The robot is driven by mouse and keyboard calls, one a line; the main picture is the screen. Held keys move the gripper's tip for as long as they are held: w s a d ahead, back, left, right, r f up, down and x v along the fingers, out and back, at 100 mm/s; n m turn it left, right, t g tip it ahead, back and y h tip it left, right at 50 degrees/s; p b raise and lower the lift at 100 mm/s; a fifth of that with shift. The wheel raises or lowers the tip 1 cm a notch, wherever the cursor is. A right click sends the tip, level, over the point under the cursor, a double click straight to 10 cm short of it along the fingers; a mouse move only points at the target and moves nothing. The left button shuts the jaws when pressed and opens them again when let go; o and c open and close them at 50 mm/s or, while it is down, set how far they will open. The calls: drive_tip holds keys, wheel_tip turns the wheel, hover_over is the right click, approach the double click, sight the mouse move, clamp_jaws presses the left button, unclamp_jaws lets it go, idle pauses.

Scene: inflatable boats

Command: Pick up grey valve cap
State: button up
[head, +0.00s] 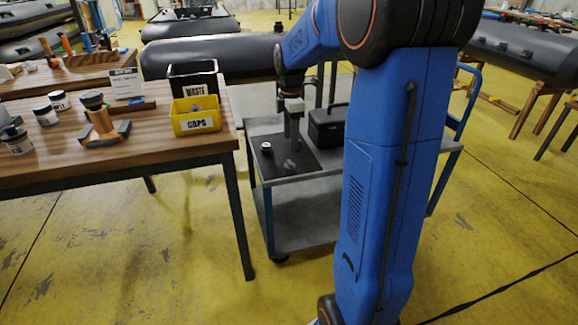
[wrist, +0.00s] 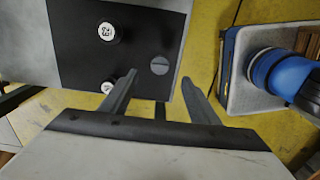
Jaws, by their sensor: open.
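The grey valve cap (wrist: 160,65) is a round grey disc with a line across its top. It lies on a black mat (wrist: 75,55) near the mat's edge. In the head view a grey cap (head: 289,165) shows near the front of the mat on the cart. My gripper (wrist: 160,77) is open and empty, its fingers pointing toward the mat. In the wrist view the grey cap appears between and just beyond the fingertips, apart from both. In the head view my gripper (head: 291,138) hangs over the mat, pointing down.
Two white-topped caps, one upper (wrist: 106,32) and one lower (wrist: 108,87), lie left of the grey cap; my left finger is close to the lower one. A black case (head: 328,124) stands on the cart (head: 300,215). A yellow CAPS bin (head: 196,117) and black WASTE bin (head: 192,78) stand on the wooden table.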

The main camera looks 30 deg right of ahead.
sight(289, 162)
wheel_tip(289, 162, down, 4)
drive_tip(key=shift+r, duration=0.15)
drive_tip(key=shift+a+f, duration=0.15)
drive_tip(key=shift+f, duration=1.15)
drive_tip(key=shift+a+f, duration=0.1)
drive_tip(key=shift+f, duration=1.2)
drive_tip(key=c, duration=1.2)
